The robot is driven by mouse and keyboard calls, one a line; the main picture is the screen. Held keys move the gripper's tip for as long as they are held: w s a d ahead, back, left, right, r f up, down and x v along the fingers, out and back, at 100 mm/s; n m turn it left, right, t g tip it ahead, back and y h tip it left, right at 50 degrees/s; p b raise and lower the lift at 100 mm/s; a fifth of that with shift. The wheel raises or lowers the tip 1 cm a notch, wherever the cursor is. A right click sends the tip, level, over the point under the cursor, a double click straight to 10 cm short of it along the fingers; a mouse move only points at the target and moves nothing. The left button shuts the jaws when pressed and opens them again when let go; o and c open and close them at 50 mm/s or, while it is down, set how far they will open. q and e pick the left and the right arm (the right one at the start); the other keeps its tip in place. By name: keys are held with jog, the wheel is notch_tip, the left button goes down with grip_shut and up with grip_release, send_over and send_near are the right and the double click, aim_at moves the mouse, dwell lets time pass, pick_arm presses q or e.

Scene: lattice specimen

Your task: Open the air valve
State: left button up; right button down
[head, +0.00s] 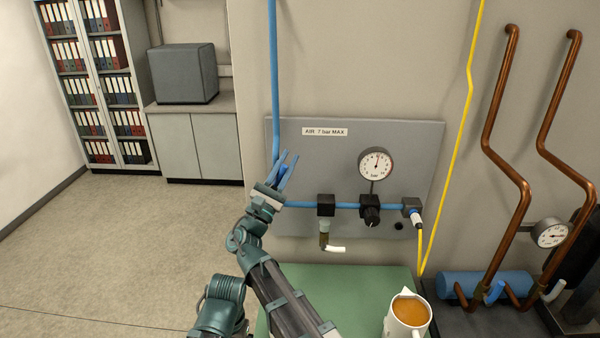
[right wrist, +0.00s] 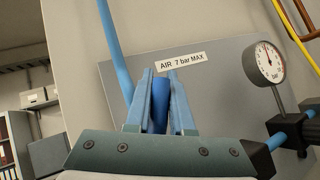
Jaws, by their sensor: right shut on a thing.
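My right gripper (head: 288,158) is at the left part of the grey air panel (head: 420,150), where the blue pipe (head: 274,80) comes down and turns right. In the right wrist view its two fingers (right wrist: 161,75) are closed on a blue piece, which looks like the air valve's handle (right wrist: 160,105). The gripper hides the valve body and most of the handle in the head view, so I cannot tell the handle's angle. A label (head: 325,132) reads "AIR 7 bar MAX". My left gripper is not in view.
Right along the pipe are a drain fitting (head: 325,238), a pressure gauge (head: 376,164) above a black regulator knob (head: 371,215), and a yellow hose (head: 462,130). A mug (head: 408,316) stands below on the green surface (head: 350,280). Copper pipes (head: 520,180) rise at right.

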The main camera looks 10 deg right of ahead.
jog(key=shift+w+a+r+n+t+y+b, duration=0.1)
jog(key=shift+a+n+t+y+b, duration=0.25)
jog(key=shift+n+t+y, duration=1)
jog(key=shift+w+a+r+n+t+y+b, duration=0.15)
jog(key=shift+a+n+t+y, duration=0.5)
jog(key=shift+n, duration=1.2)
jog(key=shift+w+a+r+n+t+y+b, duration=0.1)
jog(key=shift+a+n+t+y+b, duration=0.2)
jog(key=shift+n+t+y, duration=1.05)
jog(key=shift+n, duration=0.45)
jog(key=c, duration=0.8)
grip_release()
jog(key=shift+a, duration=0.1)
jog(key=shift+f, duration=0.15)
